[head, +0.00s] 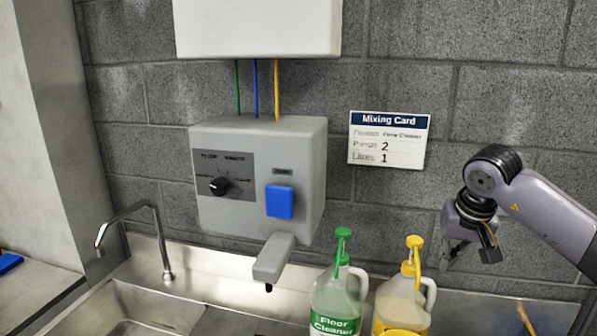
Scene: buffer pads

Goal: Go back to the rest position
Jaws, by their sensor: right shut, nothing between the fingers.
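My right gripper (468,246) hangs at the right side of the head view, at the end of my right arm. It points down, is shut and holds nothing. It is in front of the block wall, up and to the right of the yellow-pump jug (402,298), and apart from it. My left gripper is not in view.
A grey dispenser (255,172) with a black knob and a blue button is on the wall. A green-pump floor cleaner jug (337,295) stands beside the yellow one. A sink (135,308) with a faucet (160,240) is at left. A mixing card (389,139) hangs on the wall.

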